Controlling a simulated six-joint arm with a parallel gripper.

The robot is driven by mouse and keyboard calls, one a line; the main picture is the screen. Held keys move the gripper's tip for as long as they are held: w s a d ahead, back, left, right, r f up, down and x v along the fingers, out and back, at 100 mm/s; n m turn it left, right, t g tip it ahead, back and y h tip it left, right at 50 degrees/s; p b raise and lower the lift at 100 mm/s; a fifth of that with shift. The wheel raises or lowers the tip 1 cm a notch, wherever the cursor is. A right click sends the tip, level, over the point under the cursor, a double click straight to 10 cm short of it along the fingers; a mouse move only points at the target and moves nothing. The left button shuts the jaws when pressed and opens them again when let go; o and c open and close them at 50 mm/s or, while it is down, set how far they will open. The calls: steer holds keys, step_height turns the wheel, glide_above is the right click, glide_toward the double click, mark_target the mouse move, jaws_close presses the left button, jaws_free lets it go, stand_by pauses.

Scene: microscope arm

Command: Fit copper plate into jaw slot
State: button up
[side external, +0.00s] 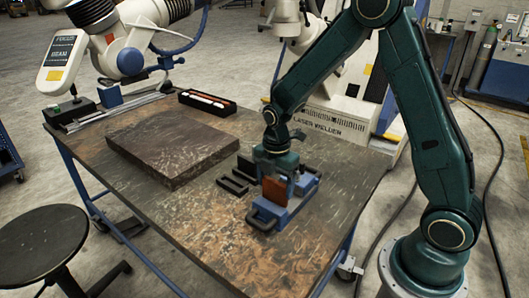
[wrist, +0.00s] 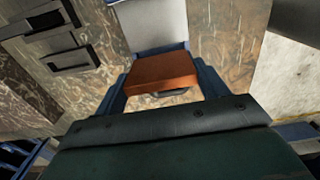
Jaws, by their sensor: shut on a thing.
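The copper plate (side external: 274,192) stands upright in the side view, over the blue jaw fixture (side external: 286,209). In the wrist view the copper plate (wrist: 163,72) lies between the two blue fingers of my gripper (wrist: 162,90). My gripper (side external: 285,178) is shut on the plate and points down at the fixture. The plate's lower edge is close to the fixture; I cannot tell whether it is inside the slot. The slot itself is hidden behind the plate and gripper.
Black bracket-like parts (side external: 238,177) lie just left of the fixture; they also show in the wrist view (wrist: 58,38). A thick dark slab (side external: 172,147) lies on the table (side external: 185,222). The front of the table is clear.

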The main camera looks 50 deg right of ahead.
mark_target(275, 201)
steer(key=shift+f, duration=0.65)
steer(key=shift+f, duration=0.95)
stand_by(1.5)
steer(key=o, duration=1.7)
steer(key=shift+o, duration=0.2)
steer(key=shift+r, duration=0.15)
step_height(275, 201, up, 13)
steer(key=shift+f, duration=0.1)
steer(key=shift+r, duration=0.4)
